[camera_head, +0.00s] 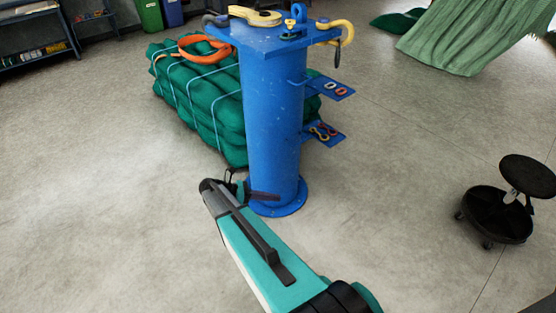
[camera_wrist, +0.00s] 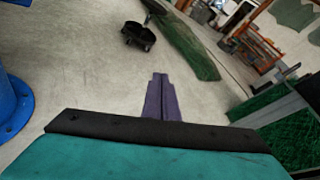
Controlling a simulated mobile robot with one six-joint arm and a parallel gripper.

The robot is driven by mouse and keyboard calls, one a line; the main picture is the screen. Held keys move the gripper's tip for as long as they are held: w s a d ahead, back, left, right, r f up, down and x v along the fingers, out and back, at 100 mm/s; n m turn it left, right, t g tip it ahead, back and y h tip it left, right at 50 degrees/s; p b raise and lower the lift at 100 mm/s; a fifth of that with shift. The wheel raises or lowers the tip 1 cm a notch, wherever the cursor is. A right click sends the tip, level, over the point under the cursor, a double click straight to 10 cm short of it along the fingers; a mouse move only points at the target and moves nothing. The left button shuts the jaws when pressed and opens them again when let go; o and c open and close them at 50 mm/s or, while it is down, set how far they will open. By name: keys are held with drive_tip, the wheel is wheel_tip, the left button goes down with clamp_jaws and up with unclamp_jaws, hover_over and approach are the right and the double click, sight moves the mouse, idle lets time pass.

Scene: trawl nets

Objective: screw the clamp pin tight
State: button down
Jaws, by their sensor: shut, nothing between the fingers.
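A blue column (camera_head: 272,125) stands on the floor with a flat top plate (camera_head: 272,43). On the plate are a small blue eye-headed part (camera_head: 299,12), which may be the clamp pin, a yellow fitting (camera_head: 256,16) and a yellow hook-shaped piece (camera_head: 341,28). I cannot tell how far the pin is screwed in. My gripper (camera_head: 277,198) is low in front of the column's foot, far below the plate. Its purple fingers are shut with nothing between them, as the wrist view (camera_wrist: 159,77) shows. The plate is not in the wrist view.
A strapped green net bale (camera_head: 205,100) with an orange sling (camera_head: 205,47) lies behind the column. Two small blue shelves (camera_head: 325,132) with links stick out on its right. A wheeled black stool (camera_head: 505,205) stands right. Floor between is clear.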

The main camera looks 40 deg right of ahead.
drive_tip(key=s+a+f+m+t+y+b, duration=0.1)
drive_tip(key=s+a+f+m+y, duration=0.4)
drive_tip(key=s+a+f, duration=1.4)
drive_tip(key=s+a+f+m+t+y, duration=0.1)
drive_tip(key=s+a+m+y, duration=0.1)
drive_tip(key=a+m, duration=0.3)
drive_tip(key=s+a+f+m+t+y, duration=0.1)
drive_tip(key=s+a+f+m+y, duration=0.1)
drive_tip(key=s+a+m+y, duration=0.1)
drive_tip(key=a+m+y, duration=0.1)
drive_tip(key=a+m, duration=0.1)
drive_tip(key=a, duration=0.1)
drive_tip(key=shift+s+a+y+b, duration=0.25)
drive_tip(key=shift+a+y+b, duration=0.05)
drive_tip(key=shift+s, duration=0.1)
